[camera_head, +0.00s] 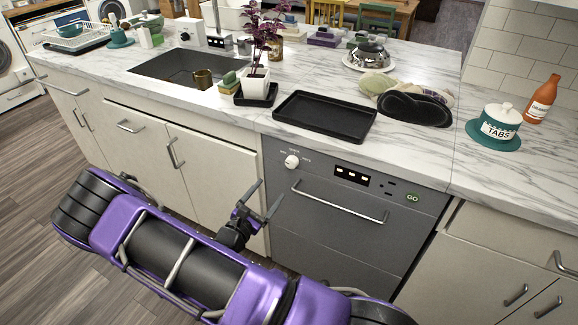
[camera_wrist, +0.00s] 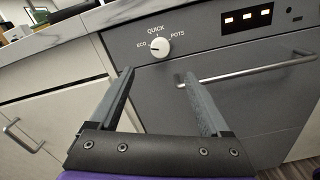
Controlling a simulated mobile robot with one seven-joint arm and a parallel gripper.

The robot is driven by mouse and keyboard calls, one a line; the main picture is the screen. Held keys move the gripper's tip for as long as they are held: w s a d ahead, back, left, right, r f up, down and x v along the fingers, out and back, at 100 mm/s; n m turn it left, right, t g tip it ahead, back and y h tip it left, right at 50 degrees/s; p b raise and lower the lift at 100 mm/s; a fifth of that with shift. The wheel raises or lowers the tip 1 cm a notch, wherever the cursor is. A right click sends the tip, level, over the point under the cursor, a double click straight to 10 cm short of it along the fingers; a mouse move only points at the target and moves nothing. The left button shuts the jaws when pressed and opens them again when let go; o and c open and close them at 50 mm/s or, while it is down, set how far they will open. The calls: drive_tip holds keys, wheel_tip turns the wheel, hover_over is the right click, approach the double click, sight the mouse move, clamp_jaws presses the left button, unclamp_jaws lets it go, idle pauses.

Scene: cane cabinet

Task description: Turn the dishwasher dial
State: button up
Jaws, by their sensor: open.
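The dishwasher (camera_head: 340,235) is a dark grey front under the counter, with a bar handle across it. Its white round dial (camera_head: 292,161) sits at the upper left of the panel. In the wrist view the dial (camera_wrist: 160,47) has ECO, QUICK and POTS around it, and its pointer mark seems turned to the left, toward ECO. My gripper (camera_head: 263,201) is below and left of the dial, apart from it. In the wrist view my gripper (camera_wrist: 153,73) has its two fingers spread, with nothing between them and the dial beyond the tips.
The dishwasher handle (camera_head: 340,203) sticks out below the panel, right of my gripper; it also shows behind the right finger in the wrist view (camera_wrist: 250,70). The marble counter overhangs above, with a black tray (camera_head: 325,117) at its edge. White cabinets with handles (camera_head: 175,155) stand to the left.

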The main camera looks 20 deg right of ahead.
sight(290, 165)
drive_tip(key=x, duration=1.3)
drive_tip(key=shift+w+d, duration=0.1)
clamp_jaws()
